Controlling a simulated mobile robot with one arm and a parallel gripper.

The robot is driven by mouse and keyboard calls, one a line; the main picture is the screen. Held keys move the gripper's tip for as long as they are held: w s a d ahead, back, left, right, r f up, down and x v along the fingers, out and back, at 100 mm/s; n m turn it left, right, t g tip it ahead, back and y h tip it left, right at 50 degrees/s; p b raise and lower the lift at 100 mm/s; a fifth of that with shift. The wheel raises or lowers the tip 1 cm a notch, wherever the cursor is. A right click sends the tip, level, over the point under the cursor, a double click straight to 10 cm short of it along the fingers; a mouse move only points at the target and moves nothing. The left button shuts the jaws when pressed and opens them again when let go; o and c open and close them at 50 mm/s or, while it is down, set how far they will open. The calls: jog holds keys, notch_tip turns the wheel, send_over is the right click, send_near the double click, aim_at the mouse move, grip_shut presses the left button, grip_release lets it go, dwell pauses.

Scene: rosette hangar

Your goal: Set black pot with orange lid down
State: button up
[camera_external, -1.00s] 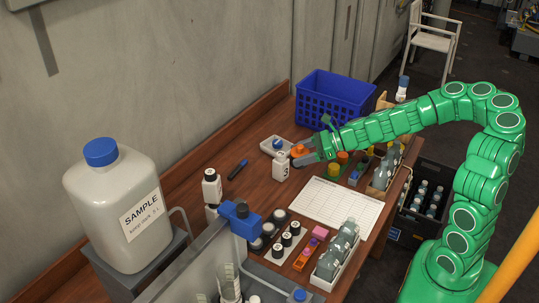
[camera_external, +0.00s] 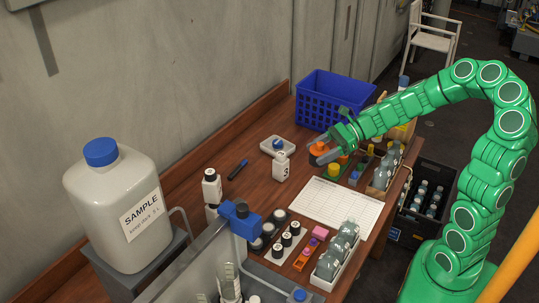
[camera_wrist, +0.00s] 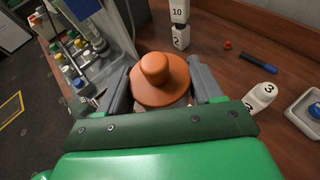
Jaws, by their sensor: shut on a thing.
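My gripper (camera_external: 322,156) is shut on the pot with the orange lid (camera_external: 319,148), near the middle of the table. In the wrist view the round orange lid with its knob (camera_wrist: 156,82) sits between the two grey fingers of my gripper (camera_wrist: 165,85). The pot's body is almost wholly hidden under the lid and by the fingers. I cannot tell whether its bottom touches the table or hangs above it.
A white bottle marked 3 (camera_external: 281,168) stands left of my gripper, with a white dish (camera_external: 270,150) behind it. A blue basket (camera_external: 340,96) is at the back. A white sheet (camera_external: 340,208) lies in front. Coloured cylinders (camera_external: 335,169) stand close to my gripper's right.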

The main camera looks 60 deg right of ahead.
jog(key=shift+s+r, duration=0.25)
notch_tip(320, 180, down, 11)
send_over(281, 199)
notch_tip(281, 199, down, 10)
jog(key=shift+s+d+r, duration=0.1)
jog(key=shift+s+r, duration=0.05)
jog(key=shift+r, duration=0.05)
jog(key=shift+f, duration=1.75)
jog(key=o, duration=1.1)
